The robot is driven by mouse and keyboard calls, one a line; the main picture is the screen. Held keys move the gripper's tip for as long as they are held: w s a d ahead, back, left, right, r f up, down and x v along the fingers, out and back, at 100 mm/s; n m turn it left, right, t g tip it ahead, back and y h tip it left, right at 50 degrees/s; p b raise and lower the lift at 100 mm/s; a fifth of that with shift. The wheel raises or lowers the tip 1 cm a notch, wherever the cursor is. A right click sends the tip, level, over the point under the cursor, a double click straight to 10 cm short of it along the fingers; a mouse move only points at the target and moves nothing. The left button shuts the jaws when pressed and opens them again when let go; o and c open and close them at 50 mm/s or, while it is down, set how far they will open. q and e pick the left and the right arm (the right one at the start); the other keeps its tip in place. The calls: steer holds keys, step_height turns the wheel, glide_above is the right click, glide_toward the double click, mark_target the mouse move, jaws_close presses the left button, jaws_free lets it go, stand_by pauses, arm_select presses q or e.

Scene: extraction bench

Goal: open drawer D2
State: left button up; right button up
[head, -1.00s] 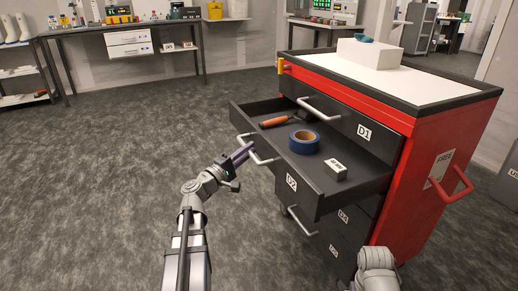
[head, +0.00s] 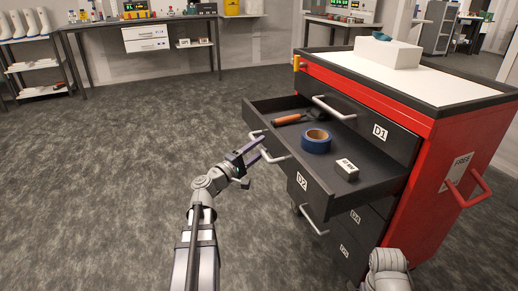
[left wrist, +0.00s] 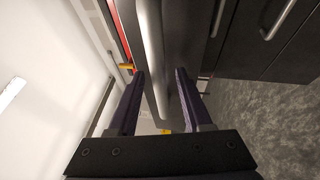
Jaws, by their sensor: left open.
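Drawer D2 (head: 317,192) of the red and black cabinet is pulled out well beyond the drawers below it. It holds an orange-handled tool (head: 287,119), a roll of blue tape (head: 316,142) and a small white box (head: 346,168). Its silver bar handle (head: 278,158) is on the front face. My left gripper (head: 258,147) is at this handle. In the left wrist view, the open fingers (left wrist: 161,75) stand on either side of the handle bar (left wrist: 151,45); whether they touch it I cannot tell. My right gripper is out of view.
Drawer D1 (head: 381,132) above is shut, and the lower drawers (head: 352,229) appear shut. A white block (head: 388,52) with a teal item lies on the cabinet top (head: 430,80). The grey floor (head: 110,180) to the left is clear. Benches stand far back.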

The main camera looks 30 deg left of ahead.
arm_select(q)
steer(key=b+v, duration=0.1)
steer(key=v, duration=0.6)
steer(key=shift+s, duration=0.4)
steer(key=shift+a+f, duration=0.1)
